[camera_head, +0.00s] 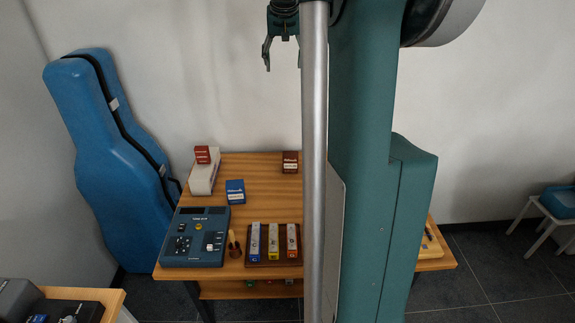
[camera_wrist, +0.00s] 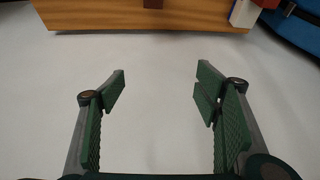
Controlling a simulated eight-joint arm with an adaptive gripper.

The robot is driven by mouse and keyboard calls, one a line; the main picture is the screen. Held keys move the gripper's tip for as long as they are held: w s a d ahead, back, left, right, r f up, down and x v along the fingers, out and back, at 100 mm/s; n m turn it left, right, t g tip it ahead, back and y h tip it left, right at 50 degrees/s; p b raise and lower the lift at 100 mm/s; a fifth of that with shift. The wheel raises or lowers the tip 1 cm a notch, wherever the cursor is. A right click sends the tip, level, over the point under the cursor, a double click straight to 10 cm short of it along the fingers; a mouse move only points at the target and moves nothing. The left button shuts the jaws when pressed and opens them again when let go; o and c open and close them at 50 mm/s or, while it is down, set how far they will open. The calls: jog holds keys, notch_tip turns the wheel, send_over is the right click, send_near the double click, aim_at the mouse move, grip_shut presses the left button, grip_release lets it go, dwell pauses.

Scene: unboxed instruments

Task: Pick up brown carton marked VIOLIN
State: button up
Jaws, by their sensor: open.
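A small dark brown carton (camera_head: 290,161) with a pale label stands near the back edge of the wooden table, just left of my silver column. Its print is too small to read. A brown piece at the top edge of the wrist view (camera_wrist: 153,3) appears to be the same carton, mostly cut off. My gripper (camera_head: 283,58) hangs high in front of the white wall, above the carton in the head view and apart from it. In the wrist view my gripper (camera_wrist: 161,80) is open, with nothing between its fingers.
On the table (camera_head: 262,171) are a red carton (camera_head: 202,154) on a white block (camera_head: 203,179), a blue carton (camera_head: 235,191), a dark control box (camera_head: 195,245) and a tray of coloured blocks (camera_head: 274,262). A blue instrument case (camera_head: 110,150) leans at left. My column hides the table's right part.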

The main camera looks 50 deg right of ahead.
send_over(291, 154)
notch_tip(291, 154, down, 2)
jog(key=f, duration=4.1)
jog(key=shift+s+a+f+b, duration=0.2)
jog(key=shift+s+a+b, duration=0.05)
jog(key=shift+a+b, duration=0.05)
jog(key=shift+f, duration=0.1)
jog(key=shift+x, duration=1.2)
jog(key=shift+f, duration=0.1)
jog(key=shift+b+x, duration=0.8)
jog(key=shift+x, duration=1.7)
jog(key=shift+w, duration=0.1)
